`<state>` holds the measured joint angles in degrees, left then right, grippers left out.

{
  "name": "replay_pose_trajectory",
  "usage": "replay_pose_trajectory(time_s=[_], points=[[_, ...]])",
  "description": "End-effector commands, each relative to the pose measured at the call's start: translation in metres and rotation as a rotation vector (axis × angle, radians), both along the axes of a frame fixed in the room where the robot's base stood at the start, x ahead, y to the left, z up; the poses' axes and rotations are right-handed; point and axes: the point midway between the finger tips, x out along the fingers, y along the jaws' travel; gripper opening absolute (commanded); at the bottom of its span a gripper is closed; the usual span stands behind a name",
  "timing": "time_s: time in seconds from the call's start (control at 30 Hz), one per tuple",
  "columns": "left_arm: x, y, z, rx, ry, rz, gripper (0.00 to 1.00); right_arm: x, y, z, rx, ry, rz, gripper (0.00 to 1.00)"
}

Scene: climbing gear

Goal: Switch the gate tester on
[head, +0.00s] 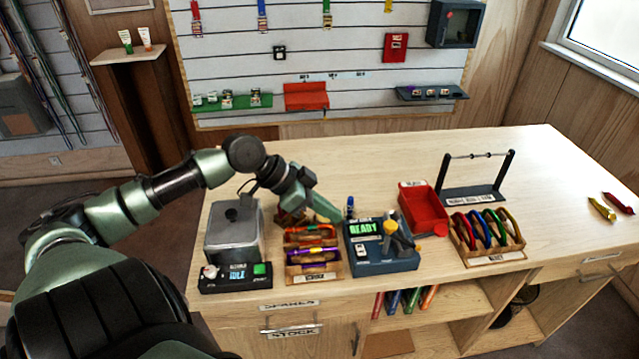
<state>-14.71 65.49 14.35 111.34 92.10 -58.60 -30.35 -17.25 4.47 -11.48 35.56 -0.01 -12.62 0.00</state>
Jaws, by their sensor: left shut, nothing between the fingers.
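The gate tester appears to be the blue box (402,266) on the front middle of the table. Its screen is lit green and reads "READY". A small white switch shows on its front left, but its position is too small to tell. A grey and yellow part stands on its right side. My left gripper (338,217) is shut and empty, just behind and left of the screen, close to the box's back left corner. I cannot tell whether it touches the box. My right gripper is not in view.
Left of the box stand a wooden rack (314,267) of coloured gear and a grey pot-like unit (233,232) with an "IDLE" screen. A red bin (424,208), a black stand (472,194) and a tray of coloured carabiners (490,257) are to the right. The table's back left is clear.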

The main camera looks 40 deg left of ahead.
Motion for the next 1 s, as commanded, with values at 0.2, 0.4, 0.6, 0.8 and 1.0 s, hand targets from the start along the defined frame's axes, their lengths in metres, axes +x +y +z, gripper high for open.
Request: replay_pose_trajectory(time_s=[0.2,0.4,0.6,0.8,1.0], points=[[-0.010,0.013,0.015,0.000,0.000,0.000,0.00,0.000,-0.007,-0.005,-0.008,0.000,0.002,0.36],[-0.014,0.017,0.022,0.001,0.000,-0.001,0.00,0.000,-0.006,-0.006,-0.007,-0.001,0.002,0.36],[-0.014,0.018,0.022,0.001,0.000,-0.001,0.00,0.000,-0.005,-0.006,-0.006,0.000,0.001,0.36],[-0.014,0.018,0.022,0.001,0.000,-0.001,0.00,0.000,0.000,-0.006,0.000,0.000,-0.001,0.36],[-0.015,0.017,0.021,0.001,0.002,0.000,0.00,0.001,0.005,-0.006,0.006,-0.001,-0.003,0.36]])
